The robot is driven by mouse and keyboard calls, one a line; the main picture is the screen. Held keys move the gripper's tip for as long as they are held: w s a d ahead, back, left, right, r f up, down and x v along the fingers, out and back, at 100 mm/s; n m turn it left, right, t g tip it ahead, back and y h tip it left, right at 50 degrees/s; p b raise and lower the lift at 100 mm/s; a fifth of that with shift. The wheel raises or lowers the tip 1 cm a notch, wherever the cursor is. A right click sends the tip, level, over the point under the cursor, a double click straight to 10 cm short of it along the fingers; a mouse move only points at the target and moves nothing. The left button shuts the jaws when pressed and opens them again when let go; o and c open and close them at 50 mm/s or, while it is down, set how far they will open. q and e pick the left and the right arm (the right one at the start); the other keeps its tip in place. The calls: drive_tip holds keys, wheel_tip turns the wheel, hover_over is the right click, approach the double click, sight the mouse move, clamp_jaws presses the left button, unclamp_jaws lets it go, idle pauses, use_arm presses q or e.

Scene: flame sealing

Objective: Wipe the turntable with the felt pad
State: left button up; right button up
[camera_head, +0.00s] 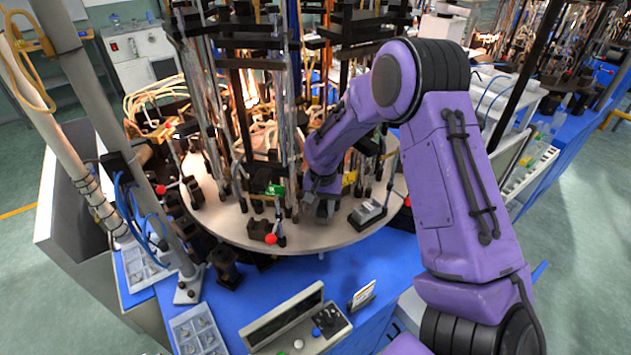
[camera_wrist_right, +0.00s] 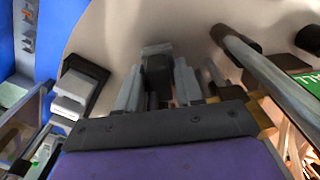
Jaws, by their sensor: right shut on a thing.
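The turntable (camera_head: 225,220) is a large pale round plate with burner posts and rods standing on it. It fills the upper part of the right wrist view (camera_wrist_right: 115,35). My right gripper (camera_head: 322,203) is low over its front part, in front of the posts. In the right wrist view my right gripper (camera_wrist_right: 158,88) is shut on a small dark grey block, which looks like the felt pad (camera_wrist_right: 157,62). The pad's far end is at or close to the plate; I cannot tell whether it touches. My left gripper is not in view.
A grey block on a dark base (camera_head: 367,213) sits on the plate right of my right gripper. A red-knobbed valve (camera_head: 271,238) stands at the front rim. A control box (camera_head: 295,320) and parts trays (camera_head: 198,332) are on the blue bench. Rods crowd the plate's middle.

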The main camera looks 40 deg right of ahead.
drive_tip(key=r, duration=0.4)
drive_tip(key=shift+s+r, duration=0.3)
drive_tip(key=shift+s, duration=0.05)
drive_tip(key=shift+w+r, duration=0.15)
drive_tip(key=shift+r, duration=0.5)
drive_tip(key=shift+w+r, duration=0.15)
drive_tip(key=shift+r, duration=0.45)
drive_tip(key=shift+s+r, duration=0.25)
drive_tip(key=shift+r, duration=0.15)
drive_tip(key=shift+w+f, duration=0.1)
drive_tip(key=shift+w, duration=0.05)
